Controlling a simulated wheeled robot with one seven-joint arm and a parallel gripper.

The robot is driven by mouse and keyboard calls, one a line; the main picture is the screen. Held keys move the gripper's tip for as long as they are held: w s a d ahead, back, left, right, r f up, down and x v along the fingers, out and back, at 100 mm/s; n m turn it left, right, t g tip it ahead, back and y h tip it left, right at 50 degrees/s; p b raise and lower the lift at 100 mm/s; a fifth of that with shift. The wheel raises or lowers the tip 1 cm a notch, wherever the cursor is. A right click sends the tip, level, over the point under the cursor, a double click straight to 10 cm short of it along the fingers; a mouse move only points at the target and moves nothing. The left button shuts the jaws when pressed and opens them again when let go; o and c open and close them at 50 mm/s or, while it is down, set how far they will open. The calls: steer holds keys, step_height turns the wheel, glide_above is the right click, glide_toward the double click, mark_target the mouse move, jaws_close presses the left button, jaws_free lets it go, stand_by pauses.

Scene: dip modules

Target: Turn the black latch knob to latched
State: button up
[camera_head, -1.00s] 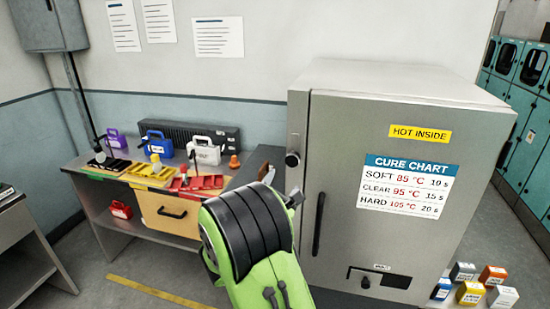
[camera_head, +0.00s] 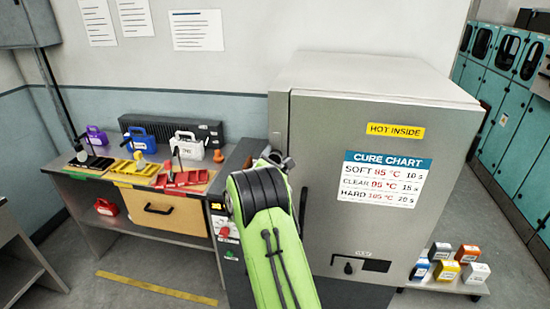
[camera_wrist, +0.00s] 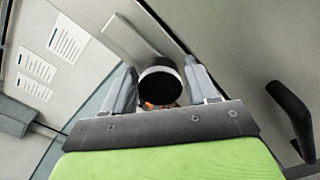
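The grey oven (camera_head: 420,110) stands right of centre. The black latch knob (camera_wrist: 160,85) is at its door's upper left edge and shows as a round dark end in the wrist view. In the head view my arm mostly hides it. My gripper (camera_head: 278,160) is at the knob; in the wrist view its two grey fingers (camera_wrist: 161,78) stand on either side of the knob, apart, with narrow gaps. I cannot see firm contact. The knob's turn angle and any mark on it cannot be read.
A black vertical door handle (camera_head: 303,210) is close below the knob and also shows in the wrist view (camera_wrist: 290,108). A smaller dark knob (camera_head: 348,268) sits low on the oven. A bench (camera_head: 75,172) with coloured cases and trays stands left. Small boxes (camera_head: 462,262) lie right.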

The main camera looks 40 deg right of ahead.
jaws_close()
steer(key=shift+m+b, duration=0.3)
steer(key=shift+b, duration=0.05)
steer(key=m+b, duration=0.3)
steer(key=shift+f+m+b, duration=0.15)
steer(key=shift+m+b, duration=0.15)
steer(key=shift+b, duration=0.05)
steer(key=m+b, duration=0.5)
steer(key=shift+b, duration=0.35)
steer(key=m+b, duration=0.4)
steer(key=m, duration=0.1)
steer(key=shift+f+b, duration=0.1)
steer(key=shift+b, duration=0.2)
steer(key=shift+m+b, duration=1.6)
steer(key=shift+m, duration=0.3)
